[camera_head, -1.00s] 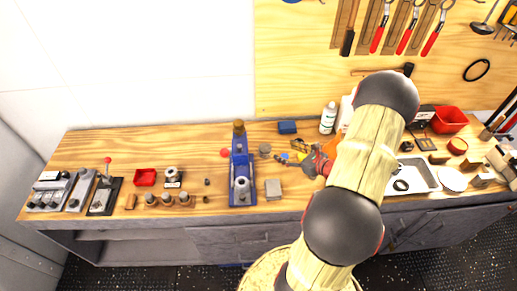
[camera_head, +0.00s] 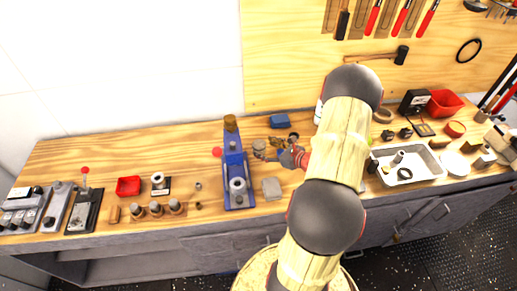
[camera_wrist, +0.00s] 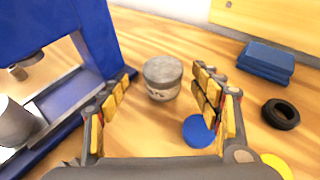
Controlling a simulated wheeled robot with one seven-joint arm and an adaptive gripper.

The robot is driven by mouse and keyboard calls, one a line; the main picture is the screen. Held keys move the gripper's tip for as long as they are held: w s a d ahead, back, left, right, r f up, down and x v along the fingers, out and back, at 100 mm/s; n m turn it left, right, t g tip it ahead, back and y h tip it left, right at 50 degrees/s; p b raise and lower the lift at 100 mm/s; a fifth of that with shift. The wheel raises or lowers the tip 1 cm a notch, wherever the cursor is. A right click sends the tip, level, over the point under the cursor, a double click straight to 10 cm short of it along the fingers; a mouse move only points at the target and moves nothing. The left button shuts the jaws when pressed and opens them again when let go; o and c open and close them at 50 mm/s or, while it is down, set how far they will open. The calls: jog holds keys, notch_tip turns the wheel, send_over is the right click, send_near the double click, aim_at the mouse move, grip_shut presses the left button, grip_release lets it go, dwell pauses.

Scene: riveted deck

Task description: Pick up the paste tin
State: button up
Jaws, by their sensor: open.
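The paste tin (camera_wrist: 162,78) is a small round grey tin with a lid, standing upright on the wooden bench. In the wrist view it stands ahead of my gripper (camera_wrist: 160,105), roughly between the lines of the two spread fingers. My gripper is open, with nothing held. In the head view the tin (camera_head: 259,147) shows just right of the blue press, close to the tip of my gripper (camera_head: 276,155). I cannot tell whether a finger touches it.
A blue arbor press (camera_head: 236,172) stands close left of the tin. A blue block (camera_wrist: 266,62), a black ring (camera_wrist: 281,114) and a blue disc (camera_wrist: 198,131) lie to the right. A grey block (camera_head: 272,188) lies nearer the front edge.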

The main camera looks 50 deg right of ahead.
aim_at(263, 147)
jog(key=x, duration=0.2)
jog(key=b+x, duration=0.1)
jog(key=x, duration=0.2)
jog(key=shift+d, duration=0.25)
jog(key=shift+c, duration=0.2)
jog(key=c, duration=1.3)
